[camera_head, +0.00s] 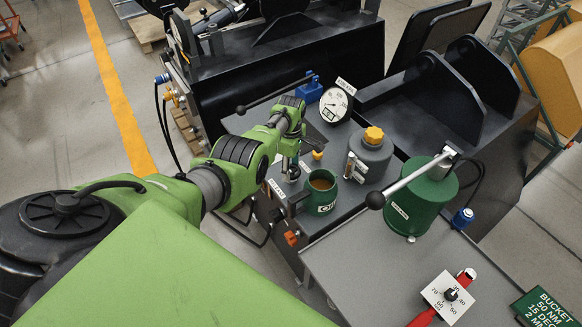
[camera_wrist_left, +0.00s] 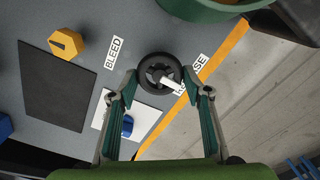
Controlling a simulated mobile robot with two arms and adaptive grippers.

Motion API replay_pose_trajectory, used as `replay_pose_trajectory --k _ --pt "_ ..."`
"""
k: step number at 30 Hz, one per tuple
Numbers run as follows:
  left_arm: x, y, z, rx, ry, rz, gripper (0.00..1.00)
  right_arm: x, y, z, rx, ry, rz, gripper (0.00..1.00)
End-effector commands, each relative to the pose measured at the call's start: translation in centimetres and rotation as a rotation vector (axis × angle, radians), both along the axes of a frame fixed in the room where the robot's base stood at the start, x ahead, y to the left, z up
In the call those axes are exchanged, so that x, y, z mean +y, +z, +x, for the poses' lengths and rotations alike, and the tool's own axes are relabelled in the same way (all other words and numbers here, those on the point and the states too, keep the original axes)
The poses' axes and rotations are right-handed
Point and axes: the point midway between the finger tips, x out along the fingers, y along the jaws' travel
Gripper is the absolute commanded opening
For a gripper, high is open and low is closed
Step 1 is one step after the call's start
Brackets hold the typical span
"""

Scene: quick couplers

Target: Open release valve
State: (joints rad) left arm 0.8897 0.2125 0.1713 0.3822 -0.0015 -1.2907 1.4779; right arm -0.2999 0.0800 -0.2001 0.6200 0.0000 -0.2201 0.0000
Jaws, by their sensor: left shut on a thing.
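The release valve is a round black knob (camera_wrist_left: 160,73) on the grey panel, beside a label partly hidden by my finger and ending in "SE". My left gripper (camera_wrist_left: 163,95) has its two green fingers on either side of the knob and is shut on it. In the head view the left gripper (camera_head: 291,168) points down at the panel, close to the green mug. The exact finger contact is hard to see. My right gripper is not in view.
A yellow knob (camera_wrist_left: 66,43) sits near the "BLEED" label. A green mug (camera_head: 320,190) of brown liquid stands right beside the gripper. A pressure gauge (camera_head: 335,105), a grey canister (camera_head: 370,160) with a yellow cap and a green pot (camera_head: 415,210) with a lever stand nearby.

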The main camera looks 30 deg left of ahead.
Motion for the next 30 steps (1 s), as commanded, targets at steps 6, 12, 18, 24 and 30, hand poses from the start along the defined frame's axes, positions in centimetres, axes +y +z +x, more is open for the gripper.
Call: replay_pose_trajectory --k 6,12,18,24,30 --pt "0.13 0.17 0.16 -0.005 0.032 0.003 0.23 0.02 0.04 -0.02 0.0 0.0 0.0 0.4" --pt "0.14 0.17 0.16 -0.005 0.037 0.002 0.23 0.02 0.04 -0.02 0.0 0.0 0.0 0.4" --pt "0.14 0.17 0.17 -0.005 0.037 0.002 0.5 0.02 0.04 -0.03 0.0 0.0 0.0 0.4" --pt "0.1 0.1 0.08 -0.003 0.036 0.001 0.62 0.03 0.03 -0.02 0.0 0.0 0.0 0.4" --pt "0.05 0.08 0.04 -0.002 0.034 0.0 0.62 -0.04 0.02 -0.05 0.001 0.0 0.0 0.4"
